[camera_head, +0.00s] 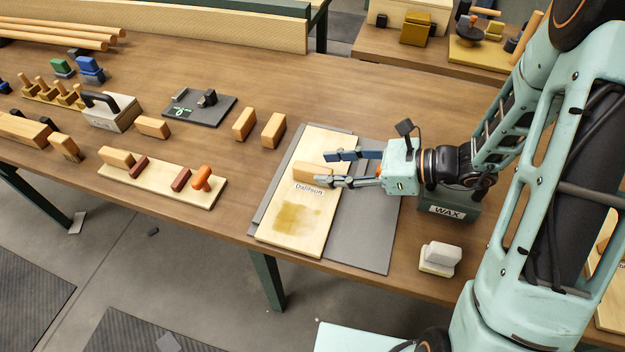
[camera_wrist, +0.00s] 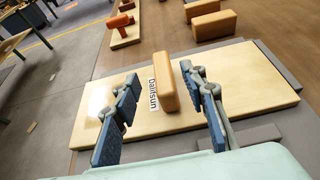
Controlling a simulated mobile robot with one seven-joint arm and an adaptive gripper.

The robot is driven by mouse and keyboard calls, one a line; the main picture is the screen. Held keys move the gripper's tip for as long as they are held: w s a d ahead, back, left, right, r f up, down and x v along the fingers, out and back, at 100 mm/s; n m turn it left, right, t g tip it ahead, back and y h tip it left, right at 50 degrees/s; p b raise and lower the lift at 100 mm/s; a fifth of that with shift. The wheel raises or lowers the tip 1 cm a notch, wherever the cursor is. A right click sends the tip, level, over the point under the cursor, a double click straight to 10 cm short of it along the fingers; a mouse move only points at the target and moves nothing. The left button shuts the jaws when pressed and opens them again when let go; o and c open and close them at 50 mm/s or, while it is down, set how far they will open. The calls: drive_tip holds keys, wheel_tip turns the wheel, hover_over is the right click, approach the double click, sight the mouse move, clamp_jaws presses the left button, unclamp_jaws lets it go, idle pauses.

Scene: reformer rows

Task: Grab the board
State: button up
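A pale wooden board (camera_head: 316,215) lies flat on a grey mat, with a name label and a yellowish wet-looking patch near its front end. It spans the wrist view (camera_wrist: 230,99). An orange-tan wooden block (camera_head: 311,174) stands on the board beside the label; the wrist view shows it too (camera_wrist: 165,82). My gripper (camera_head: 326,169) is open over the board, fingers pointing left. In the wrist view its fingertips (camera_wrist: 160,74) are spread on either side of the block, with gaps visible. I cannot tell whether a finger touches the board.
The grey mat (camera_head: 362,235) extends right of the board. A dark green box labelled WAX (camera_head: 450,210) and a white block (camera_head: 440,257) are at right. Two tan blocks (camera_head: 273,131) stand behind the board. A tray with wooden pieces (camera_head: 150,184) is at left.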

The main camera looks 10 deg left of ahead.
sight(319, 169)
drive_tip(key=x, duration=0.5)
drive_tip(key=shift+w+f, duration=0.15)
drive_tip(key=shift+f, duration=0.25)
clamp_jaws()
drive_tip(key=shift+r, duration=0.1)
